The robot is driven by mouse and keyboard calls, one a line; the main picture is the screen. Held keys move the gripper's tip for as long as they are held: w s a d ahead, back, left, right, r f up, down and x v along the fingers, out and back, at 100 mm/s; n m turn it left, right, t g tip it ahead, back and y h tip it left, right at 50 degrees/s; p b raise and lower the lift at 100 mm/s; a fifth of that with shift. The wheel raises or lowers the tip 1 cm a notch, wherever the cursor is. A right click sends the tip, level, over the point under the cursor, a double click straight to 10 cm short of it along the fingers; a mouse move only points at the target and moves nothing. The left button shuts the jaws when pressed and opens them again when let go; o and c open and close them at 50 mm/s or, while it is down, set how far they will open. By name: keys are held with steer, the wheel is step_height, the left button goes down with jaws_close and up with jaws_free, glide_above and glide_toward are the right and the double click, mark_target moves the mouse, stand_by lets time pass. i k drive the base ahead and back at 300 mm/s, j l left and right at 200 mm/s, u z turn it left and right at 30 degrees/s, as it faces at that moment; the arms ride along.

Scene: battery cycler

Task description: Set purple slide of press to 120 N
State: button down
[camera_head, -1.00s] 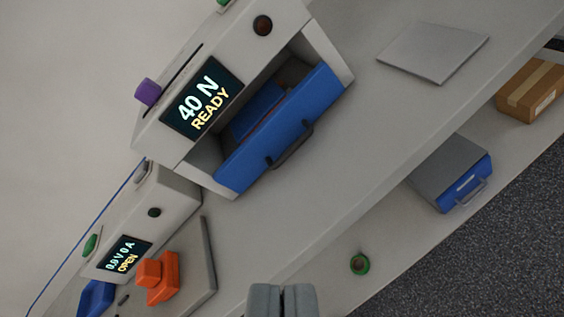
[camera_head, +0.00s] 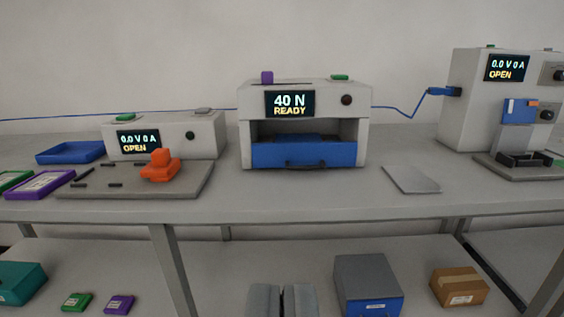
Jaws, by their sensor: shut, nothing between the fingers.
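The press (camera_head: 245,128) stands on the bench near the middle of the view. Its display (camera_head: 290,104) reads 40 N and READY. The purple slide (camera_head: 267,77) sits at the left end of a dark slot (camera_head: 295,83) on the press top. A green button (camera_head: 339,77) is on the top at the right, and a dark red round part (camera_head: 346,100) is on the front. A blue drawer front with a dark handle (camera_head: 304,154) closes the lower opening. My gripper (camera_head: 283,290) is at the bottom edge, shut and empty, well apart from the press.
Left of the press is a tester box (camera_head: 208,130) with an orange part (camera_head: 160,167) on a grey plate. Another tester (camera_head: 470,112) stands at the right, with a blue cable between. A flat grey plate (camera_head: 411,179) lies right of the press. A grey box (camera_head: 367,275) is on the shelf below.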

mark_target(267, 76)
steer(key=i+j, duration=0.1)
steer(key=i, duration=0.8)
